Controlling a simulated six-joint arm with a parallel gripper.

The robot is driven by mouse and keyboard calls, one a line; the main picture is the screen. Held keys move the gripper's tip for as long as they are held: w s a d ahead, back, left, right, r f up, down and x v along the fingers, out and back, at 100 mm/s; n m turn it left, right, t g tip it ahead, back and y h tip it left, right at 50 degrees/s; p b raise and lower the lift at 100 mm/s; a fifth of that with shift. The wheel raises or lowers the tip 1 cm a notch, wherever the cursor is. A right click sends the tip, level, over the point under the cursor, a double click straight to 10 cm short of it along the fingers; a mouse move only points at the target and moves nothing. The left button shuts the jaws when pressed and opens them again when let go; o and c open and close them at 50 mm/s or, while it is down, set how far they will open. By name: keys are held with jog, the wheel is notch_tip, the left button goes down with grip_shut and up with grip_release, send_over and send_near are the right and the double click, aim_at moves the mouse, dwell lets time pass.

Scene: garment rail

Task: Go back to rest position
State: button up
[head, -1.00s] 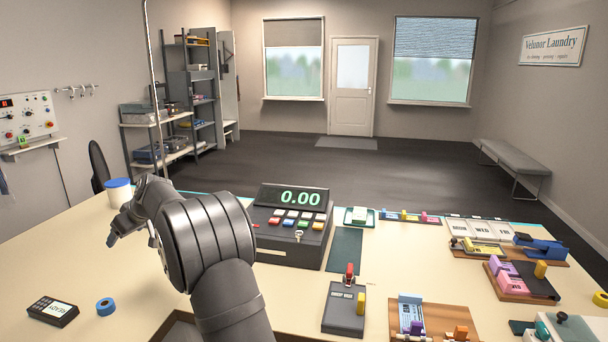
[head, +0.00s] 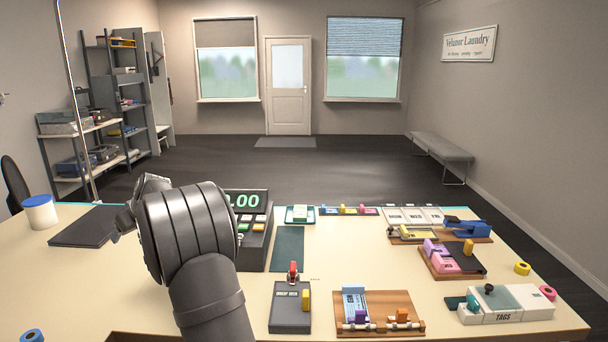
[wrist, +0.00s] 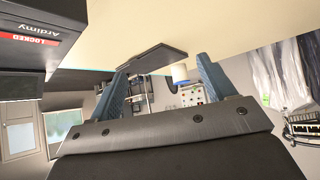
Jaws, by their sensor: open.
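My gripper shows in the wrist view (wrist: 162,66) with its two blue-grey fingers well apart and nothing between them. In the head view my arm's dark grey wrist hangs over the left part of the counter (head: 350,247). It hides the fingers and part of the cash register (head: 256,225). A dark flat pad (head: 85,227) lies just left of my wrist. It also shows beyond the fingers in the wrist view (wrist: 152,60). I cannot tell how high the gripper is above the counter.
A white tub with blue lid (head: 40,212) stands at the counter's left. A card device (head: 290,306), wooden trays (head: 378,322) and a tags box (head: 508,305) fill the right. The wrist view shows hanging garments (wrist: 265,75). A thin upright pole (head: 73,90) rises behind the counter.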

jog(key=shift+m+t, duration=0.3)
jog(key=shift+m, duration=0.1)
jog(key=shift+w+d, duration=0.55)
jog(key=shift+d, duration=0.35)
jog(key=shift+w+d, duration=0.55)
jog(key=shift+d, duration=0.3)
